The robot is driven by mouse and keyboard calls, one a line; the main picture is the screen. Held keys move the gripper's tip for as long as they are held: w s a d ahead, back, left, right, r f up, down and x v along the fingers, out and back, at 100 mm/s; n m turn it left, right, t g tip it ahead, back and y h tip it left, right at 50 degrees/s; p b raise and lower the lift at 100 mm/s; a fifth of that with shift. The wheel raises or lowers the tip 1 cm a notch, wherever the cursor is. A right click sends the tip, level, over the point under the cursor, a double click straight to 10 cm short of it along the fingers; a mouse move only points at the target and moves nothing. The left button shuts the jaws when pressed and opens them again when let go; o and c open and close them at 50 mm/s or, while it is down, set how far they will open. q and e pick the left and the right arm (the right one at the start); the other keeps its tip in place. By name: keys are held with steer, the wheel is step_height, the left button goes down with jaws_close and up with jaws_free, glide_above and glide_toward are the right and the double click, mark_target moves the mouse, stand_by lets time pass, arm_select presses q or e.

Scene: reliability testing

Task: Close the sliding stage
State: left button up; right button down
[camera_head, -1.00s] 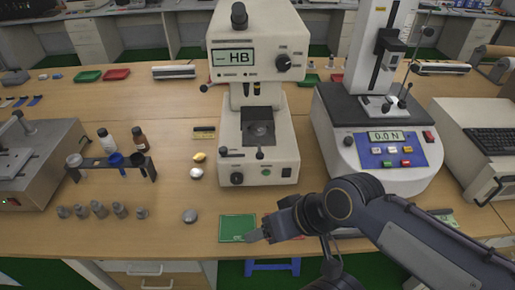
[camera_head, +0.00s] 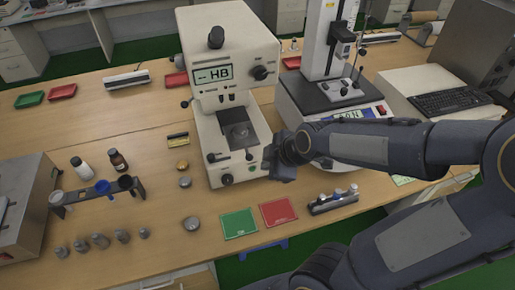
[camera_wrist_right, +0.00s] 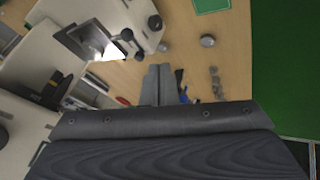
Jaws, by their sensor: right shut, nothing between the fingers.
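The white HB tester (camera_head: 228,60) stands in the middle of the bench. Its dark sliding stage (camera_head: 236,120) lies under the tester's head; how far out it sits I cannot tell. In the right wrist view the dark stage (camera_wrist_right: 82,38) shows at upper left with a bright patch beside it. My right gripper (camera_head: 283,172) is at the tester's front right corner, right of the stage and apart from it. In the right wrist view its two fingers (camera_wrist_right: 156,84) are together and empty. My left gripper is not in view.
A force tester (camera_head: 330,95) stands right of the HB tester, behind my right forearm. Green (camera_head: 239,223) and red (camera_head: 279,212) cards and a small rack (camera_head: 333,201) lie at the bench front. A bottle rack (camera_head: 98,192) and several metal weights are at left.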

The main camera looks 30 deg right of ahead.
steer(key=w+d+f+b, duration=0.1)
steer(key=w+f+b, duration=0.4)
steer(key=w+f, duration=0.4)
steer(key=shift+n+b, duration=0.3)
steer(key=shift+b, duration=0.05)
steer(key=shift+w, duration=0.2)
